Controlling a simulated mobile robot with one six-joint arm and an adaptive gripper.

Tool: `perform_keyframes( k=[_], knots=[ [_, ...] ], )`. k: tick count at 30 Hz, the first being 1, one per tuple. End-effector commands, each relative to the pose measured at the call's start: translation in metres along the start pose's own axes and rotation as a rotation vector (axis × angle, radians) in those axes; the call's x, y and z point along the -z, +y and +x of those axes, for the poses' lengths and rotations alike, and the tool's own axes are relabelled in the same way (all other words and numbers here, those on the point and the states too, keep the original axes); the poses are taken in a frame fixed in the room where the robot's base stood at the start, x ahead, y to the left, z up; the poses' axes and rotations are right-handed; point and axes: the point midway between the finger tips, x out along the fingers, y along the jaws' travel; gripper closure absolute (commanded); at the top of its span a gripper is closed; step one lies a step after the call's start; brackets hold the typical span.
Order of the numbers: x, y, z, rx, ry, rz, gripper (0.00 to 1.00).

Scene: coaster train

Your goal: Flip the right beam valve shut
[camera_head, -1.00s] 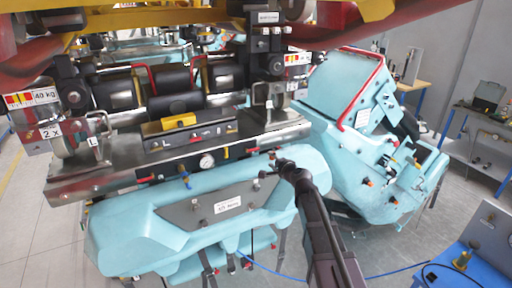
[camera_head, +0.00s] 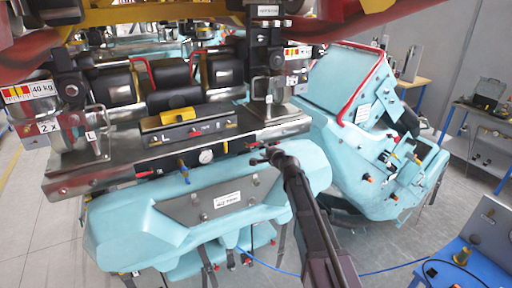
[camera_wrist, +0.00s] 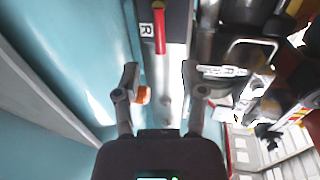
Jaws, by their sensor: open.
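The right beam valve has a red handle (camera_wrist: 159,30), beside a white label marked R in the wrist view. The handle lies lengthwise in that picture, ahead of the fingers and roughly in line with the gap between them. My gripper (camera_wrist: 161,88) is open, its two fingers apart with nothing between them. In the head view my gripper (camera_head: 264,157) is at the front of the metal beam (camera_head: 110,178), near its right part. The handle's fine detail there is too small to tell.
A pressure gauge (camera_head: 206,156) and a blue-handled valve (camera_head: 183,170) sit along the beam front. A turquoise body (camera_head: 130,225) hangs below it. A turquoise seat unit (camera_head: 350,90) stands to the right. In the wrist view a metal bracket (camera_wrist: 250,48) is close right of the fingers.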

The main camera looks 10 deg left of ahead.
Motion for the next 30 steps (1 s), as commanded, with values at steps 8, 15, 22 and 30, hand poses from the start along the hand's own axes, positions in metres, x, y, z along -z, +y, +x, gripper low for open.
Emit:
perform_keyframes(
  k=[8,15,22,30],
  knots=[
    [0.001,0.001,0.045,0.0,-0.001,-0.002,0.47],
    [0.0,0.0,0.066,0.0,-0.001,0.0,0.47],
    [0.0,0.0,0.071,0.0,0.0,0.0,0.47],
    [0.0,0.0,0.071,0.0,0.0,0.0,0.62]
  ],
)
